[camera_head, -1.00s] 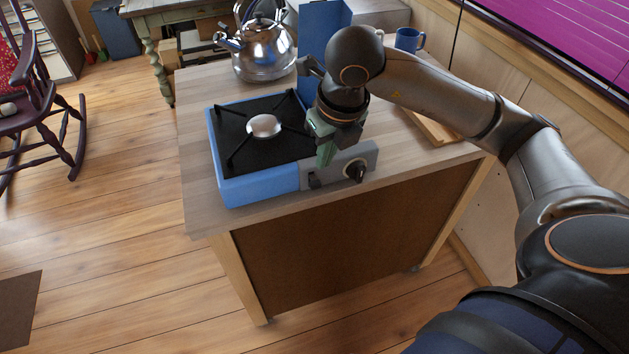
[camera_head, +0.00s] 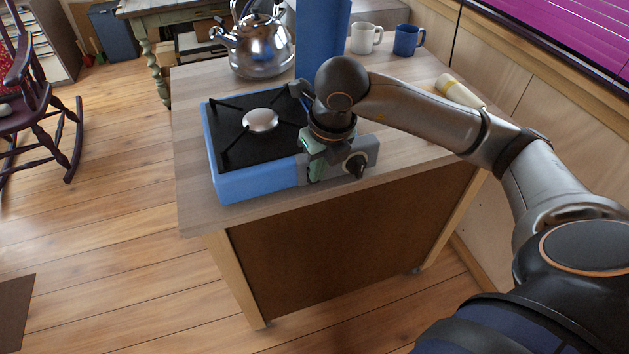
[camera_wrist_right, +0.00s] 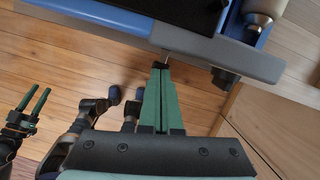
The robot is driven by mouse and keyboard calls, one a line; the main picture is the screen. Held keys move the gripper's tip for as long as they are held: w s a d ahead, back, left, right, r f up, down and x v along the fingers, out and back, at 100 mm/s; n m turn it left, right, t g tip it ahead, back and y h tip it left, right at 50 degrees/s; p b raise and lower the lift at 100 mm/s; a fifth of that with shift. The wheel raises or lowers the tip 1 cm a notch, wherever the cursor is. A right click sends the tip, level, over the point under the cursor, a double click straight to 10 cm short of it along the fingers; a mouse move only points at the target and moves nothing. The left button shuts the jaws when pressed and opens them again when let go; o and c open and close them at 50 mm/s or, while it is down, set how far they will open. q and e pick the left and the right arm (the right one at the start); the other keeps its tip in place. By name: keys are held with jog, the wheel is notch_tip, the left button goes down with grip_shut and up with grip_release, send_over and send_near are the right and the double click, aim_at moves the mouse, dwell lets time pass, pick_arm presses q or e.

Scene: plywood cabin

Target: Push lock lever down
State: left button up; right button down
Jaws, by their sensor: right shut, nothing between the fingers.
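A blue camping stove (camera_head: 255,185) with a black top stands on the wooden counter. Its grey front panel (camera_head: 368,150) carries a black knob (camera_head: 356,165). My right gripper (camera_head: 316,176) is in front of this panel, left of the knob, and hides part of it. In the right wrist view, the shut green fingers (camera_wrist_right: 160,72) meet the small black lock lever (camera_wrist_right: 160,65) on a thin metal stem at the panel's edge. Whether they press on it I cannot tell. The wrist view also shows my left gripper (camera_wrist_right: 35,100), fingers apart and empty, away from the stove.
A kettle (camera_head: 260,50) and an upright blue panel (camera_head: 322,40) stand behind the burner. A white mug (camera_head: 364,38), a blue mug (camera_head: 407,40) and a pale cylinder (camera_head: 458,90) are at the back right. The counter's front strip (camera_head: 215,215) is clear.

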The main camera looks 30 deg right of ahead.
jog(key=b+x, duration=0.3)
jog(key=shift+s+f, duration=0.15)
jog(key=shift+s, duration=0.25)
jog(key=s+r, duration=0.2)
jog(key=s, duration=0.1)
dwell(0.3)
jog(key=w+r+p+v, duration=0.1)
jog(key=w+p+v, duration=0.15)
jog(key=v, duration=0.95)
send_over(317, 184)
jog(key=s, duration=0.6)
jog(key=shift+s+f, duration=0.1)
jog(key=shift+f, duration=0.2)
